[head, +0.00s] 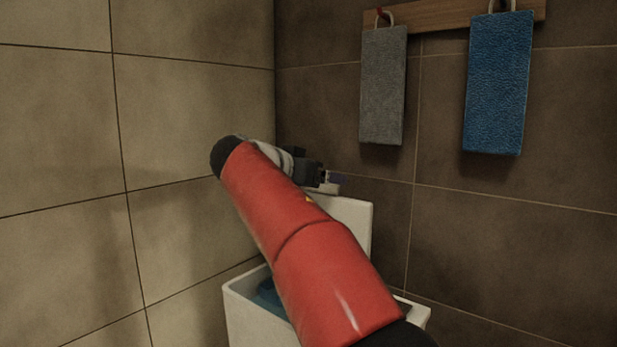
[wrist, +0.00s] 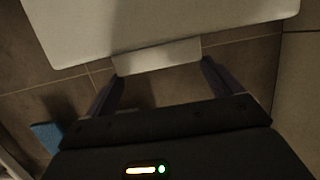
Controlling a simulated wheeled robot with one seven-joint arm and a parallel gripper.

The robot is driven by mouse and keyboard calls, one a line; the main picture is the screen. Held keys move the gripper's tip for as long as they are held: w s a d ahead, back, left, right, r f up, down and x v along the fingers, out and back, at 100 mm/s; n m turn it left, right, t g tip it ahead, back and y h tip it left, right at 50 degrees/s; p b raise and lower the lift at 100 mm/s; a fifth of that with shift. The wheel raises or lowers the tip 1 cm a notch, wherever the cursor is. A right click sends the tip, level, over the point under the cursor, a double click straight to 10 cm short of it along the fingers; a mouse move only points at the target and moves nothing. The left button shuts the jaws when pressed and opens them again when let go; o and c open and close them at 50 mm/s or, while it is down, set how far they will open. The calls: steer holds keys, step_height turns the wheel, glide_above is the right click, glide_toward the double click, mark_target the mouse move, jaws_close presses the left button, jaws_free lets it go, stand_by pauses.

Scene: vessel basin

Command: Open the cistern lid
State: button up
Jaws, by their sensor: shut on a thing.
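The white cistern lid (head: 352,222) stands raised, close to upright, at the back of the cistern in the head view. The white cistern (head: 243,306) below is open at the top, and something blue (head: 267,293) shows inside it. My gripper (head: 330,180) is at the lid's upper edge. In the wrist view, my gripper (wrist: 160,72) has its two fingers on either side of a pale tab (wrist: 158,56) on the edge of the lid (wrist: 160,25), shut on it. My red arm hides much of the cistern and part of the lid.
A grey towel (head: 382,86) and a blue towel (head: 498,84) hang from a wooden rack (head: 440,17) on the dark tiled wall, above and right of the lid. A light tiled wall (head: 60,150) stands at the left.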

steer(key=shift+w+d+r, duration=0.15)
steer(key=shift+d+r, duration=0.05)
steer(key=shift+r, duration=0.2)
jaws_close()
steer(key=c, duration=1)
jaws_free()
steer(key=shift+w+d+f, duration=0.1)
steer(key=shift+w+f, duration=0.05)
steer(key=shift+c, duration=0.2)
steer(key=o, duration=2.1)
steer(key=shift+f, duration=0.2)
steer(key=shift+o, duration=0.2)
steer(key=shift+a, duration=0.2)
steer(key=v, duration=0.8)
steer(key=shift+b, duration=0.35)
steer(key=shift+d, duration=0.2)
